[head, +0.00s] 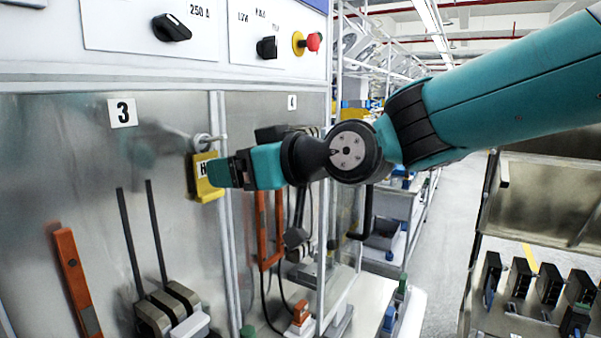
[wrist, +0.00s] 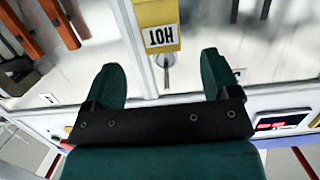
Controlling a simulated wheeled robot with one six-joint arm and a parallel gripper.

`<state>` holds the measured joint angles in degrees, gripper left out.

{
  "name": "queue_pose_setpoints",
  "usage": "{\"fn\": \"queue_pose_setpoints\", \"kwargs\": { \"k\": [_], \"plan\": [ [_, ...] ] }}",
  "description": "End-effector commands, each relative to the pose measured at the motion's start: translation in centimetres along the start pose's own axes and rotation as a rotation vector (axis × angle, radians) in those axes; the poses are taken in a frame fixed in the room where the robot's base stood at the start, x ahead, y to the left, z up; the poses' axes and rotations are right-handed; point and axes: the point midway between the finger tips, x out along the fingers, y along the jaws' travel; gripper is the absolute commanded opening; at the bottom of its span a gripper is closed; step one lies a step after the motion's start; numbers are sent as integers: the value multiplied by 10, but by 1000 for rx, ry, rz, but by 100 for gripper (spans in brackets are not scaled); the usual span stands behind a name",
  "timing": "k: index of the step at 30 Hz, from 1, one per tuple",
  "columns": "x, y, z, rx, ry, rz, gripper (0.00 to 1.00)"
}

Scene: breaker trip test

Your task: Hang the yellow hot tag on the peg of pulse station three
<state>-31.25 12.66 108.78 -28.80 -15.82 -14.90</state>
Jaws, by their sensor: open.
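The yellow hot tag (head: 206,188) hangs upright below a metal ring or shackle at the peg (head: 203,139) on the steel panel of station three, right of the "3" label (head: 122,112). My gripper (head: 222,173) is close in front of the tag, and a finger covers part of it in the head view. In the wrist view, my gripper (wrist: 160,72) is open with nothing between its fingers. The tag (wrist: 158,28) shows there upside down, beyond the fingertips, with the metal peg or ring (wrist: 165,62) beside it.
A metal upright (head: 221,240) stands right of the tag, dividing station three from its neighbour. Black rods (head: 143,240) and an orange bar (head: 76,280) are lower left. A control panel (head: 150,25) is above. Open floor (head: 437,250) lies to the right.

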Motion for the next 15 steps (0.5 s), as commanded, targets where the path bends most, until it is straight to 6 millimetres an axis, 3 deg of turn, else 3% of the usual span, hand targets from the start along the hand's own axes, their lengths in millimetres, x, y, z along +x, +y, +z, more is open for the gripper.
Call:
{"fn": "queue_pose_setpoints", "kwargs": {
  "k": [9, 15],
  "plan": [
    [-82, 2, 4, -1, 4, 6, 82],
    [-115, 1, 3, 0, 1, 3, 82]
  ]
}}
